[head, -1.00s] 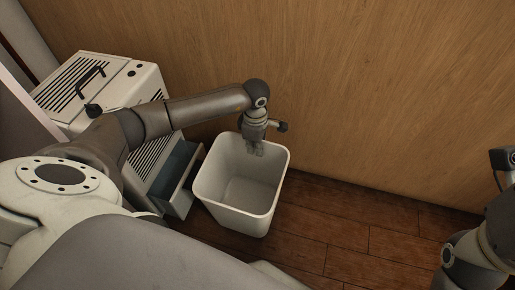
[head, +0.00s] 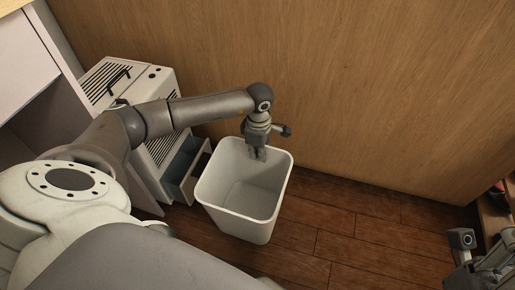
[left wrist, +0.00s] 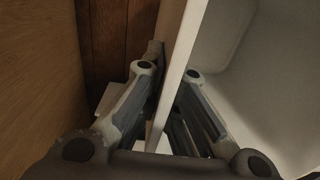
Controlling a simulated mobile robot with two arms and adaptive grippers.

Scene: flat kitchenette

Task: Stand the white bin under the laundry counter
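The white bin (head: 240,222) is upright, open-topped and empty, in the middle of the head view. My left gripper (head: 257,154) is at its far rim. In the left wrist view the bin wall (left wrist: 181,70) runs between the two fingers (left wrist: 168,85), one inside and one outside, and the gripper is shut on it. I cannot tell whether the bin's base touches the floor. A white counter unit (head: 22,58) with an open space below stands at the upper left, apparently the laundry counter. My right gripper (head: 490,268) is partly cut off at lower right; its fingers are unclear.
A white slatted appliance (head: 158,84) with a black handle and an open grey drawer (head: 186,168) stands left of the bin, close to it. A wooden wall (head: 350,90) rises behind. Wooden shelving (head: 493,215) is at the right edge. The dark floor (head: 345,225) right of the bin is clear.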

